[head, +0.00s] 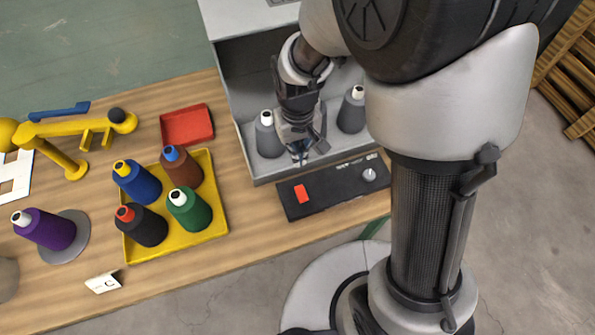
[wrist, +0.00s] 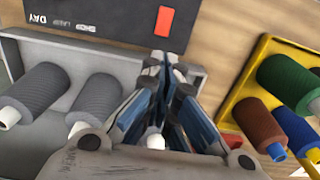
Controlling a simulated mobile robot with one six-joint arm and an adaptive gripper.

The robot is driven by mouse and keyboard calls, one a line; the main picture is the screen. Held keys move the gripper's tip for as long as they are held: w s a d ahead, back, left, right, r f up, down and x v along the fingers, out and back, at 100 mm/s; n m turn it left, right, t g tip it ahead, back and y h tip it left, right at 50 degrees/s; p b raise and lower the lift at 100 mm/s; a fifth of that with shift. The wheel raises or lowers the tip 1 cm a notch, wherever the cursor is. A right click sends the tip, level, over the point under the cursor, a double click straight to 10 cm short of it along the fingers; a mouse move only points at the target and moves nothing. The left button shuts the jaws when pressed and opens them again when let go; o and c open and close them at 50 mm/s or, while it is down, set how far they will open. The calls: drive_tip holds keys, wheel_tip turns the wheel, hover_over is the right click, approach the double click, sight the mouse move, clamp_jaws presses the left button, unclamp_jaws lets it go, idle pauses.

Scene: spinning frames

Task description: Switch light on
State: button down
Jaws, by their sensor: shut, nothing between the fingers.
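A black control panel (head: 335,188) lies along the front of a grey open booth (head: 232,95). A red switch (head: 301,194) is at its left end and a pale round knob (head: 369,175) at its right. In the wrist view, the red switch (wrist: 165,21) lies just beyond the fingertips, and the panel (wrist: 110,17) shows the inverted word DAY. My gripper (head: 300,158) is shut and empty at the booth's front, pointing down behind the red switch. Its closed fingers (wrist: 168,62) appear apart from the switch, though height is hard to judge. I cannot tell whether the booth's light is lit.
Grey cones (head: 267,134) stand in the booth on both sides of my gripper. Left are a yellow tray (head: 215,225) with several coloured cones, a red tray (head: 187,125), a purple cone (head: 43,229) and a yellow arm-like stand (head: 65,130). Bare wood lies left of the panel.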

sight(298, 185)
wheel_tip(298, 185, down, 14)
drive_tip(key=b, duration=0.5)
drive_tip(key=shift+w+f+g+p, duration=0.15)
drive_tip(key=shift+f+g+p, duration=0.15)
drive_tip(key=shift+f+g, duration=0.1)
drive_tip(key=shift+r, duration=0.15)
drive_tip(key=shift+r+p, duration=0.6)
drive_tip(key=shift+r, duration=0.15)
